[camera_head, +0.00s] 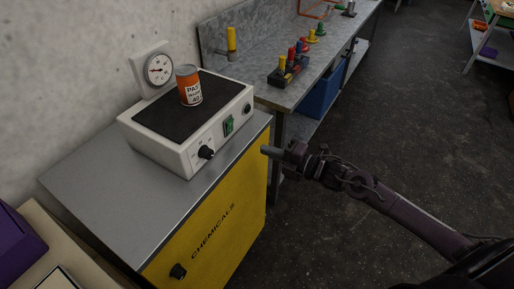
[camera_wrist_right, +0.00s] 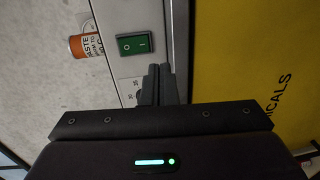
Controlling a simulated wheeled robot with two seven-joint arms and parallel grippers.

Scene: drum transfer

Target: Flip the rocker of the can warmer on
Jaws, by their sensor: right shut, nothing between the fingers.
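The can warmer (camera_head: 155,147) is a white box with a black top, standing on a cabinet in the head view. In the right wrist view the rocker (camera_wrist_right: 137,44) shows O and I marks; I cannot tell which side is pressed. An orange paste can (camera_head: 189,88) stands upright on the warmer. My right gripper (camera_head: 268,151) is shut and empty, in front of the panel and apart from the rocker. My left gripper is out of view.
The yellow cabinet (camera_head: 222,227) marked CHEMICALS carries the warmer. A dial gauge (camera_head: 158,68) is at the wall behind. A grey workbench (camera_head: 255,72) with coloured pegs stands beyond. The floor (camera_head: 400,120) right of the cabinet is clear.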

